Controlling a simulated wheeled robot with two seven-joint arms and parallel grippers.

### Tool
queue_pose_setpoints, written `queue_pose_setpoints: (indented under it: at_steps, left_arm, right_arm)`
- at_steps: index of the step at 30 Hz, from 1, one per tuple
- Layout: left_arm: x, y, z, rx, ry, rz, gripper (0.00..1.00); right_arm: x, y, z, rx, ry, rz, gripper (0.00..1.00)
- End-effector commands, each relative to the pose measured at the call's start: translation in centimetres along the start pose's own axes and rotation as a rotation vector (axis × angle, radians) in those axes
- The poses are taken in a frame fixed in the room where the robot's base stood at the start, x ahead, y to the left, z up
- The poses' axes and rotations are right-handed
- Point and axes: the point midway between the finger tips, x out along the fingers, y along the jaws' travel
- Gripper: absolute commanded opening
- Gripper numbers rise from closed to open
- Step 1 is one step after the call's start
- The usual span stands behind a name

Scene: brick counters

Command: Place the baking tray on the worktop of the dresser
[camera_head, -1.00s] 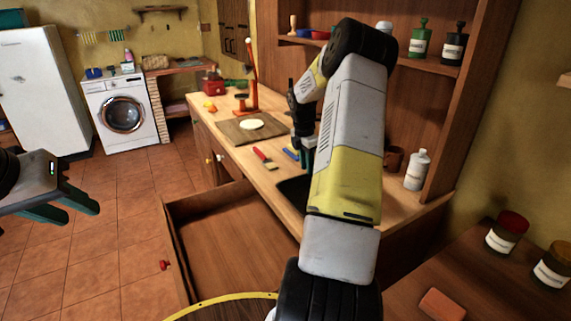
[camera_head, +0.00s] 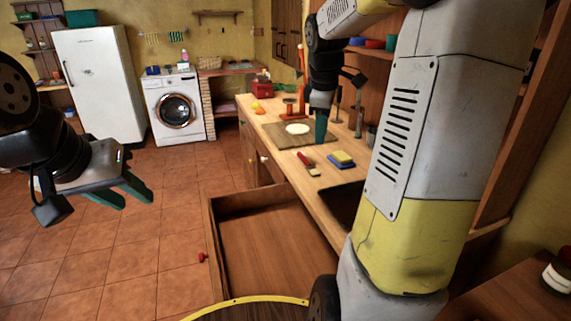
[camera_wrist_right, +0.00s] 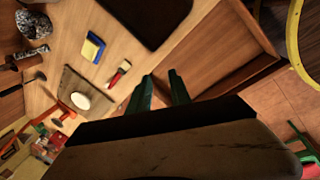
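A dark flat rectangular piece with rounded corners, which looks like the baking tray (camera_head: 345,204), lies on the wooden worktop (camera_head: 316,190) of the dresser. My right arm hides part of it in the head view. It also shows at the top of the right wrist view (camera_wrist_right: 150,18), apart from the fingers. My right gripper (camera_head: 320,140) points down above the worktop near the cutting board. In the wrist view its two green fingers (camera_wrist_right: 160,80) stand a little apart with nothing between them. My left gripper (camera_head: 135,200) is open and empty over the floor at the left.
An open drawer (camera_head: 272,245) juts out below the worktop. A cutting board (camera_head: 285,136) with a pale round disc, a red-handled brush (camera_head: 308,163) and a yellow-blue sponge (camera_head: 341,159) lie on the worktop. Tiled floor (camera_head: 150,240) is clear at left.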

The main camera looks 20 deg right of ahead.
Motion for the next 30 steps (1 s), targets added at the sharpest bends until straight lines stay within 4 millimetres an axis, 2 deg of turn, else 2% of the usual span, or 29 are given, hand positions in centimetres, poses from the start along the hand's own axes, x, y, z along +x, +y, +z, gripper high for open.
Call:
queue_pose_setpoints:
  at_steps: [1,6,9,13,15,19,30]
  left_arm:
    - [0.0,0.0,0.0,0.0,0.0,0.0,0.36]
    - [0.0,0.0,0.0,0.0,0.0,0.0,0.36]
    - [0.0,0.0,0.0,0.0,0.0,0.0,0.36]
    - [0.0,0.0,0.0,0.0,0.0,0.0,0.36]
    - [0.0,0.0,0.0,0.0,0.0,0.0,0.36]
    - [0.0,0.0,0.0,0.0,0.0,0.0,0.36]
    - [0.0,0.0,0.0,0.0,0.0,0.0,0.36]
  right_arm:
    - [-2.1,-2.6,-0.7,0.093,0.035,0.029,0.24]
    - [-5.8,-10.9,-1.6,0.464,0.186,0.055,0.24]
    - [-6.8,-15.3,-1.6,0.666,0.284,0.031,0.24]
    - [-7.0,-19.6,-1.6,0.868,0.384,-0.025,0.24]
    - [-6.9,-21.1,-1.5,0.941,0.418,-0.052,0.24]
    - [-6.8,-22.4,-1.5,1.01,0.447,-0.083,0.24]
    - [-6.7,-22.5,-1.5,1.021,0.449,-0.087,0.24]
